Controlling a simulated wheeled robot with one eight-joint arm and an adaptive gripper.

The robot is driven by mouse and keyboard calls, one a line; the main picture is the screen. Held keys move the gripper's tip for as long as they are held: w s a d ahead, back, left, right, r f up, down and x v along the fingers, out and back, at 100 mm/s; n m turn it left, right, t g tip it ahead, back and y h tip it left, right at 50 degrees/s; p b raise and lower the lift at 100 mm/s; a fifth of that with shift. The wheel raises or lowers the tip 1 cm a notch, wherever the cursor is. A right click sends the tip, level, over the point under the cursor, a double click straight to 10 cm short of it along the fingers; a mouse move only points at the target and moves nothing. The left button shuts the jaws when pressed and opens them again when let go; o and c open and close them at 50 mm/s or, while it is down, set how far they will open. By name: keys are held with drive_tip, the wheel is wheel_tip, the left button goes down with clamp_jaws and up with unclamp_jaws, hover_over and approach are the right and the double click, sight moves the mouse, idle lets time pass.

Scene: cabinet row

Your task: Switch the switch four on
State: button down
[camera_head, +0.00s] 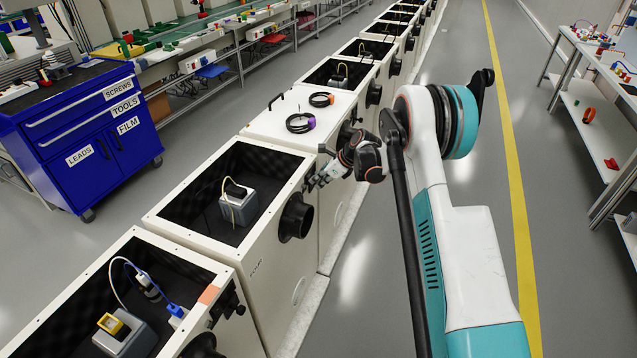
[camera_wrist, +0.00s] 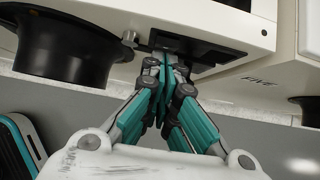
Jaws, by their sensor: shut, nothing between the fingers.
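A small metallic knob (camera_wrist: 130,38) sits just left of the tips. The fingers cover part of the panel, and I cannot clearly make out the switch or its position.
A big black round port (camera_wrist: 65,45) is left of my gripper. The neighbouring cabinet at right bears the label FIVE (camera_wrist: 258,80). Open cabinets hold grey devices (camera_head: 238,207). Coiled cables (camera_head: 300,122) lie on the closed lid.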

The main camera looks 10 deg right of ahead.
drive_tip(key=shift+a+r, duration=0.15)
drive_tip(key=shift+r, duration=0.2)
drive_tip(key=d+f+p+v, duration=0.1)
drive_tip(key=v, duration=0.5)
drive_tip(key=s+d+p+v, duration=0.1)
drive_tip(key=p+v, duration=0.1)
drive_tip(key=v, duration=0.5)
drive_tip(key=shift+f, duration=0.45)
drive_tip(key=shift+s, duration=0.15)
